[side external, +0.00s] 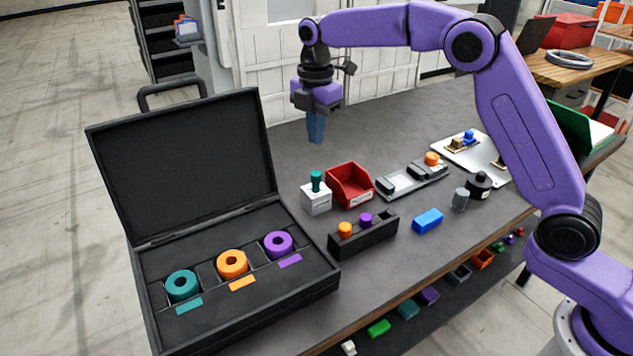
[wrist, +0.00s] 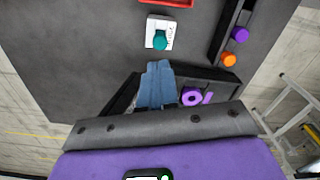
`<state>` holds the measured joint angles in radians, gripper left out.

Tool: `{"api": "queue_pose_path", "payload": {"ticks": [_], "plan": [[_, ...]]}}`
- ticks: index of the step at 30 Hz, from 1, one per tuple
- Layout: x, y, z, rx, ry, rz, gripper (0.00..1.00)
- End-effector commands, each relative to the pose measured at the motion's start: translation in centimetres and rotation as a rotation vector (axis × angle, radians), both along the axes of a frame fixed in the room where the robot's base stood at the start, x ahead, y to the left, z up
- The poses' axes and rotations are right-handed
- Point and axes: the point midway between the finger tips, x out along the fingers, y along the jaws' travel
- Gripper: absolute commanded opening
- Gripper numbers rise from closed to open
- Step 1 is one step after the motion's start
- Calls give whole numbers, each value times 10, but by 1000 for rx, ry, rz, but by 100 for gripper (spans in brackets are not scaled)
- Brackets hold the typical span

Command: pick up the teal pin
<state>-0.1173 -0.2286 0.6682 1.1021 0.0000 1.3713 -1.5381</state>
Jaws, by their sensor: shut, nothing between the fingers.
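The teal pin (side external: 317,181) stands upright in a small white block (side external: 316,202) on the table, left of the red bin. In the wrist view the teal pin (wrist: 160,40) shows from above on the white block (wrist: 151,26), just beyond my fingertips. My gripper (side external: 315,138) is shut and empty, pointing down, well above the table over the area behind the pin. Its blue fingers (wrist: 158,66) are together in the wrist view. The pin's lower part is hidden in the block.
An open black case (side external: 325,281) holds teal (side external: 183,287), orange (side external: 232,252) and purple (side external: 279,236) rings. A red bin (side external: 362,194) stands close to the white block. A black holder (side external: 376,240) with orange and purple pins and a blue block (side external: 427,221) are nearby.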

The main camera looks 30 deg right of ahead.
Motion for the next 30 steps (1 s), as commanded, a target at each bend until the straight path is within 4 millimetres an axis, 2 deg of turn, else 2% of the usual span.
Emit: {"api": "queue_pose_path", "payload": {"ticks": [12, 13, 15, 18, 26, 30], "plan": [[0, 0, 0, 0, 0, 0, 0], [0, 0, 0, 0, 0, 0, 6], [0, 0, 0, 0, 0, 0, 29], [0, 0, 0, 0, 0, 0, 56], [0, 0, 0, 0, 0, -3, 56], [1, 0, 4, 0, -1, -82, 56]]}}
